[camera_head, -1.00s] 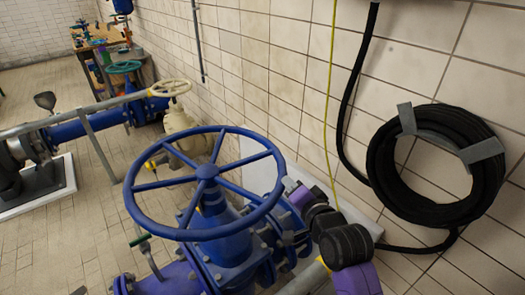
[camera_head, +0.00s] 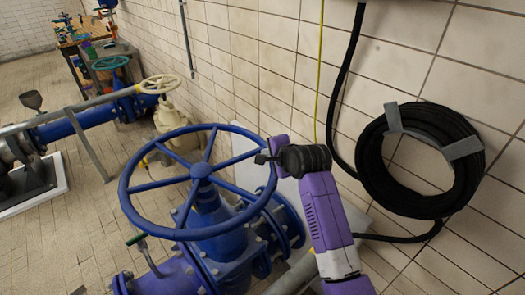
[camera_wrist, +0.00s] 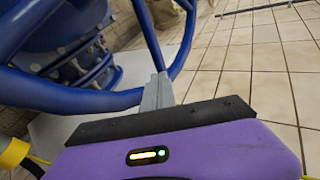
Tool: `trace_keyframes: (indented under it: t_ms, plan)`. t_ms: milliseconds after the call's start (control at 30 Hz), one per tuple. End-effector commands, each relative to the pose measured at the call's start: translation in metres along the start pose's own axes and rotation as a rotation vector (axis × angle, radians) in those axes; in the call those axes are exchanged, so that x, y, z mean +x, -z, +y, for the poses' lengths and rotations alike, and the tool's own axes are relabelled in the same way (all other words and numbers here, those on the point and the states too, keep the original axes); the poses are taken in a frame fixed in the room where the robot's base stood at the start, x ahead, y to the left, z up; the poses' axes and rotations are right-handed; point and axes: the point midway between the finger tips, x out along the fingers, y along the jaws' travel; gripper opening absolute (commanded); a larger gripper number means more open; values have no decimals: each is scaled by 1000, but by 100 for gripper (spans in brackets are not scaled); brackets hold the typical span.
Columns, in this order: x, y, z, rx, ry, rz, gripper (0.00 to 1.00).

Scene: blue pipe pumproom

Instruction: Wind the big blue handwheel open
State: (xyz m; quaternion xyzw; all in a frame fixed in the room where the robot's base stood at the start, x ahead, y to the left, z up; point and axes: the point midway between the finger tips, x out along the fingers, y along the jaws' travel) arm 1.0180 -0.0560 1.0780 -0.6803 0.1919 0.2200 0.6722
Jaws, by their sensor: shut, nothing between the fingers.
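The big blue handwheel (camera_head: 201,171) lies nearly flat on top of a blue valve body (camera_head: 225,235) in the head view. Its rim and several spokes show. My purple arm reaches up from the lower right, and my gripper (camera_head: 262,158) is at the right side of the wheel's rim. In the wrist view, the shut grey fingers (camera_wrist: 157,90) point toward the blue rim (camera_wrist: 105,100) and overlap it in the picture, close to where a spoke meets it. Nothing shows between the fingers. I cannot tell whether they touch the rim.
A black hose coil (camera_head: 420,160) hangs on the tiled wall at the right. A cream valve with a handwheel (camera_head: 160,84) and a grey railing (camera_head: 75,117) stand behind at the left. Tiled floor is open at the lower left.

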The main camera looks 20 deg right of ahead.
Motion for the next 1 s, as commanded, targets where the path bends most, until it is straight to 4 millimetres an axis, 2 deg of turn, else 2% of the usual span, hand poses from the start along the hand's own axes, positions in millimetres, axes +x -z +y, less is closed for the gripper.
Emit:
trace_keyframes:
  t_ms: [200,400,867,1000]
  plan:
    - [28,0,-2,0,0,0,0]
    - [42,0,0,0,0,0,0]
    - [45,0,0,-1,1,0,0]
    - [49,6,-1,-2,2,-4,0]
